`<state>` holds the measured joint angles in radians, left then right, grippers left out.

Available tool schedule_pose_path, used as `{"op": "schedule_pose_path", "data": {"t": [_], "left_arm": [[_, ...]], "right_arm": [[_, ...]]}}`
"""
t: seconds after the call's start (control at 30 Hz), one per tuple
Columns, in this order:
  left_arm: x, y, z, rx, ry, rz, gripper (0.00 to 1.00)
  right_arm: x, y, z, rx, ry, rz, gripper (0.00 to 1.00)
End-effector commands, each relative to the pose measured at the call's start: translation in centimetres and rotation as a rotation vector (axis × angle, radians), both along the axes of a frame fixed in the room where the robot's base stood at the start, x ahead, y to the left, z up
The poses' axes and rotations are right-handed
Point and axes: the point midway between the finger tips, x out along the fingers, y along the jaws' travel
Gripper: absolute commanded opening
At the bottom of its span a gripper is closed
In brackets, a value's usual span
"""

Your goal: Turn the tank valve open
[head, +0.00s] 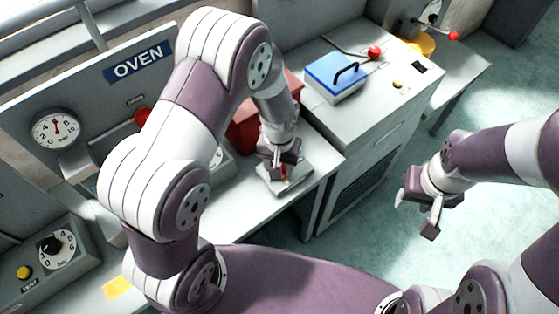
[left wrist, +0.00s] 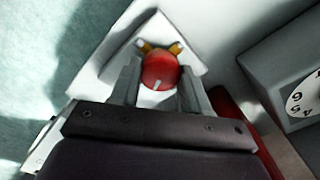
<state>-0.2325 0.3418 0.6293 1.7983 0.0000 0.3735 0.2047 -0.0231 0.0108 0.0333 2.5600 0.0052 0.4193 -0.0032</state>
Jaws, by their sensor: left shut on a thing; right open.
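The tank valve shows in the left wrist view as a round red knob (left wrist: 160,68) with a white mark. Brass-coloured parts stick out behind it, and it sits over a pale square plate (left wrist: 190,58). My left gripper (left wrist: 158,88) is shut on the red knob, one finger on each side. In the head view my left gripper (head: 283,171) is over the small pale plate (head: 291,186) at the bench edge; only a bit of red shows between its fingers. My right gripper (head: 420,206) is open and empty, above the floor at the right.
A red box (head: 243,130) stands behind my left forearm. A blue-lidded box (head: 336,74) and a red-ball lever (head: 374,52) are on the grey cabinet. Floor by my right gripper is clear.

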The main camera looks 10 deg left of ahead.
Motion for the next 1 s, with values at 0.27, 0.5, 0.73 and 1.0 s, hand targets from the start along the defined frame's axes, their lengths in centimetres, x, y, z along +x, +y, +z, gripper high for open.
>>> {"op": "schedule_pose_path", "data": {"t": [0.27, 0.5, 0.73, 1.0], "left_arm": [[0.1, 0.0, 0.3, 0.0, -0.002, 0.261, 0.15], [0.1, 0.0, 0.3, 0.0, -0.003, 0.488, 0.15], [0.2, 0.0, 0.3, 0.0, -0.004, 0.704, 0.15], [0.2, 0.0, 0.3, -0.001, -0.004, 0.925, 0.15]], "right_arm": [[0.0, 0.0, 1.2, 0.0, 0.0, 0.0, 0.43], [0.0, 0.0, 1.9, 0.0, 0.0, 0.0, 0.43], [0.0, 0.0, 2.5, 0.0, 0.0, 0.0, 0.43], [0.0, 0.0, 3.0, 0.0, 0.0, 0.0, 0.43]]}}
